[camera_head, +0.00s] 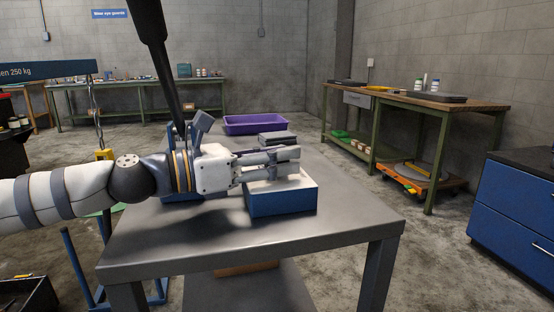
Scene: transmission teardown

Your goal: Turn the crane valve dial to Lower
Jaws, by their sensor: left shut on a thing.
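My left gripper (292,161) reaches in from the left over the grey metal table. It is shut on a small grey part that its own fingers mostly hide. The fingers point right, above a blue box with a pale top (283,204). I cannot make out a valve dial or a Lower mark. A blue crane beam (40,71) with a partly cut-off weight label is at the left edge. A chain and yellow hook block (104,154) hang below it. My right gripper is not in view.
The grey table (250,236) has a clear front half. A dark tapering pole (163,55) comes down from above, close to my left wrist. A purple bin (258,124) stands behind. Workbenches (430,98) and a blue cabinet (512,220) are at right, with open floor between.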

